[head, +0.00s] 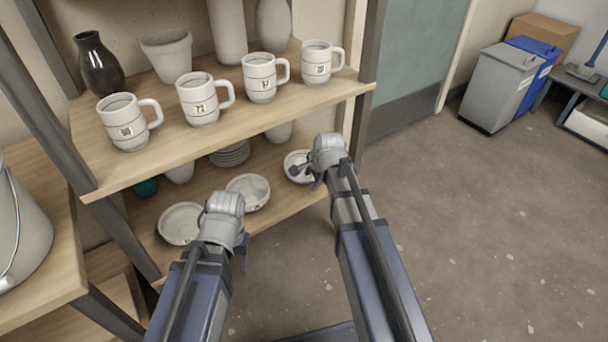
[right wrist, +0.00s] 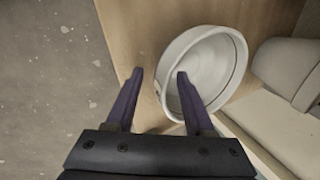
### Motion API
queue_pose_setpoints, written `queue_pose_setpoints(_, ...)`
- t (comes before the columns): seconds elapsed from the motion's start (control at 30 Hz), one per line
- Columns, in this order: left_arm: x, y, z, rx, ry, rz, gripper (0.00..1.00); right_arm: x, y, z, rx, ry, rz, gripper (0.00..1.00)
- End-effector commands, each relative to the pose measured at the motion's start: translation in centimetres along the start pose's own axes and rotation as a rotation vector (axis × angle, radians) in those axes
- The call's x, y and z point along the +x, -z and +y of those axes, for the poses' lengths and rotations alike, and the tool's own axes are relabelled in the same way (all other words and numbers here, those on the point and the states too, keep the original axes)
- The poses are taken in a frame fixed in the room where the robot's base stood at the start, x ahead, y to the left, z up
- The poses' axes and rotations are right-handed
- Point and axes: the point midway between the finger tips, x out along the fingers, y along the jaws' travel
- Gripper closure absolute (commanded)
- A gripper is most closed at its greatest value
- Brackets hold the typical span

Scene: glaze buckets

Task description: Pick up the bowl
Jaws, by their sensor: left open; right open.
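Three shallow white bowls stand in a row on the lower shelf: a left bowl (head: 178,224), a middle bowl (head: 249,190) and a right bowl (head: 296,163). My right gripper (head: 307,177) is at the right bowl and partly hides it. In the right wrist view, this bowl (right wrist: 222,65) lies ahead of the open right gripper (right wrist: 159,77). One finger overlaps the bowl's inside, the other is outside its near rim. I cannot tell whether they touch it. My left gripper (head: 241,246) is open and empty, in front of the shelf between the left and middle bowls.
Several white mugs (head: 201,100) line the upper shelf (head: 170,145), above the bowls. Stacked plates (head: 231,153) stand behind the bowls. A grey shelf post (head: 370,40) rises at the right end. A bucket (head: 20,225) stands at far left.

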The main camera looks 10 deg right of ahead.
Motion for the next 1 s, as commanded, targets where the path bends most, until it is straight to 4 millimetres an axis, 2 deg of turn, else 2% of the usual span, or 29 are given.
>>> queue_pose_setpoints(0.13, -0.14, -0.01, -0.02, 0.000, 0.000, 0.000, 0.50, -0.14, -0.01, -0.03, 0.000, 0.000, 0.000, 0.48)
queue_pose_setpoints(0.6, -0.14, -0.01, -0.01, 0.000, 0.000, 0.000, 0.50, -0.14, -0.01, -0.02, 0.000, 0.000, 0.000, 1.00)
queue_pose_setpoints(1.0, -0.14, -0.01, -0.01, 0.000, 0.000, 0.000, 0.50, -0.15, 0.00, -0.05, 0.000, 0.001, 0.000, 1.00)
